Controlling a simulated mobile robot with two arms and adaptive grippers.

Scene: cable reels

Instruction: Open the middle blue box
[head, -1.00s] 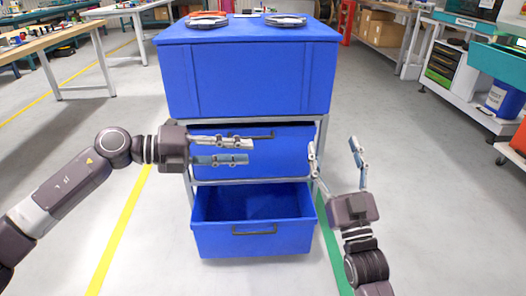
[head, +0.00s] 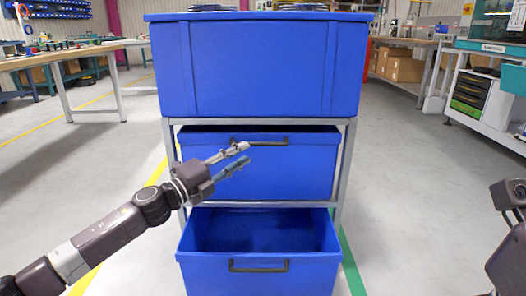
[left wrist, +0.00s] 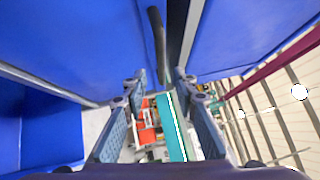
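The middle blue box (head: 300,165) sits in a grey frame under a large top box, with a dark gap along its upper edge. Its dark handle (head: 258,142) is near the top of its front. In the left wrist view the handle (left wrist: 157,45) lies between the lines of the two fingers. My left gripper (head: 238,159) is at the front of the middle box, just below and left of the handle, fingers apart and empty. In the left wrist view the left gripper (left wrist: 160,88) is open. Only part of my right arm shows at the right edge; its fingers are out of view.
The lower blue box (head: 258,284) is pulled out and empty below. The large top blue box (head: 262,65) overhangs the middle one. Workbenches stand at the left (head: 100,48) and right. Floor on both sides of the frame is clear.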

